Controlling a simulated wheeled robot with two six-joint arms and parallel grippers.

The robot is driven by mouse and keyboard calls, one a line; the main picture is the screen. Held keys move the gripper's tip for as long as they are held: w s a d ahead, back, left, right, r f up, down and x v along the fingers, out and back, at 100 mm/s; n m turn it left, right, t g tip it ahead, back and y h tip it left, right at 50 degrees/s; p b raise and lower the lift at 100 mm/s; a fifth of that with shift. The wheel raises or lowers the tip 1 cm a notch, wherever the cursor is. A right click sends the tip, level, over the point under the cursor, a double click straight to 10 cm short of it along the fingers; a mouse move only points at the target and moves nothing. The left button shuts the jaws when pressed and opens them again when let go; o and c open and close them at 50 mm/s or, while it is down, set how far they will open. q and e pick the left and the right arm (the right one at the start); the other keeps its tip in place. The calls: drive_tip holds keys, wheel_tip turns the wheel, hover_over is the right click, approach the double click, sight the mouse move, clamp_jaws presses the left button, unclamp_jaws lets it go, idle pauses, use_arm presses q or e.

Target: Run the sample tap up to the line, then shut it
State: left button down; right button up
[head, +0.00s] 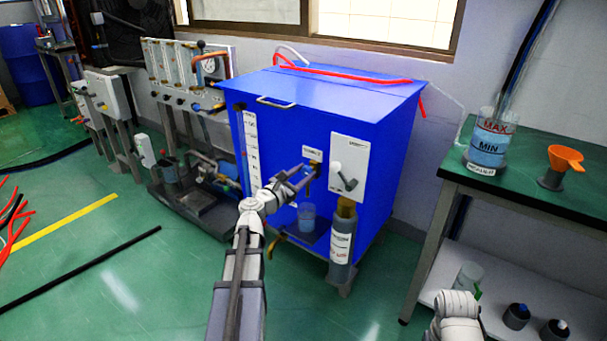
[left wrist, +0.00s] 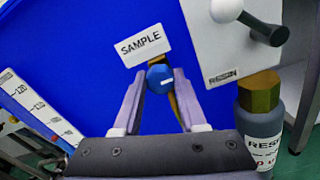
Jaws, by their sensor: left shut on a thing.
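The sample tap has a blue knob (left wrist: 160,78) under the SAMPLE label (left wrist: 142,44) on the front of the blue tank (head: 290,135). My left gripper (head: 306,176) is shut on this knob; in the left wrist view its two fingers (left wrist: 161,88) flank the knob. A brass-coloured part of the tap shows just behind the right finger. A clear cup (head: 306,217) with bluish liquid stands below the tap on a small dark shelf. Its fill line is too small to make out. My right gripper is outside both views; only part of my right arm shows at the bottom right.
A white panel with a lever (head: 346,177) and a grey RESIN bottle (head: 342,243) are right of the tap. A green-topped bench (head: 530,200) at the right holds a MAX/MIN container (head: 489,148) and an orange funnel (head: 566,157). Black hose lies on open floor left.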

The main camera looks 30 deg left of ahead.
use_arm(q)
drive_tip(key=shift+c, duration=2.3)
unclamp_jaws()
drive_tip(key=shift+s, duration=0.1)
drive_tip(key=s, duration=0.7)
drive_tip(key=shift+s+a, duration=0.3)
drive_tip(key=shift+s, duration=0.05)
